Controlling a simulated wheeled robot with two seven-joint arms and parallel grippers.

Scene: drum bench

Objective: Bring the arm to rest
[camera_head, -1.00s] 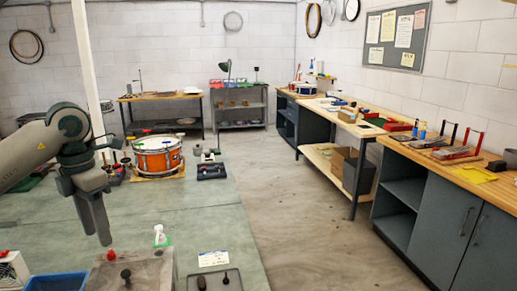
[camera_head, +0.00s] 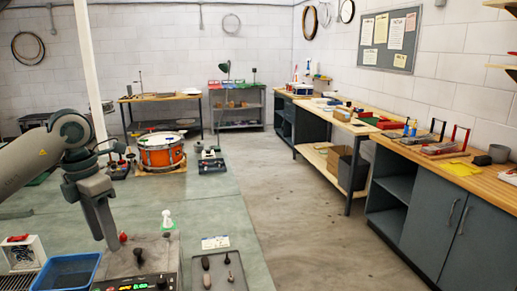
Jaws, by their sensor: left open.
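My left arm comes in from the left over the green bench. Its gripper (camera_head: 112,240) points down, open, just behind a grey box with dark knobs and a lit green display (camera_head: 140,268). Nothing shows between its fingers. An orange drum (camera_head: 161,152) stands on the bench beyond the gripper, apart from it. My right gripper is not in the picture.
A blue bin (camera_head: 68,272) sits at the front left, close to the gripper. A small white and green bottle (camera_head: 168,219) and a dark tray with tools (camera_head: 217,271) are to the right. The bench top between drum and tray is mostly clear.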

